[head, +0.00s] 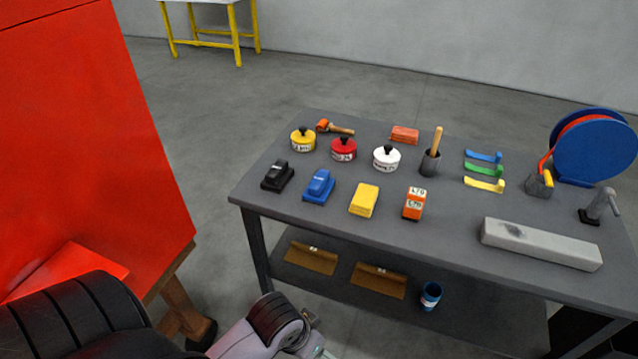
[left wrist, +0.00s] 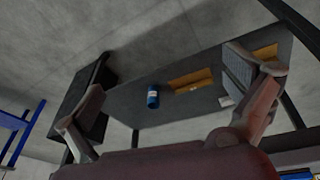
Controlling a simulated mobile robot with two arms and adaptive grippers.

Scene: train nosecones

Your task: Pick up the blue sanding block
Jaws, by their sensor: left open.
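The blue sanding block (head: 319,186) lies on the dark grey table top, near its left front edge. It sits between a black sanding block (head: 278,175) and a yellow block (head: 364,200), apart from both. My left arm reaches in from the bottom left of the head view, below and left of the table; its gripper cannot be made out clearly there. In the left wrist view my left gripper (left wrist: 168,80) has its fingers wide apart with nothing between them. That view faces the lower shelf, and I cannot make out the blue block in it. My right gripper is not in view.
The table (head: 300,214) also holds yellow, red and white knobbed tins, an orange-white box (head: 414,203), coloured hooks, a grey bar (head: 540,243) and a blue reel (head: 597,147). A large red panel (head: 90,130) stands left. The lower shelf carries brown folders and a blue can (head: 430,296).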

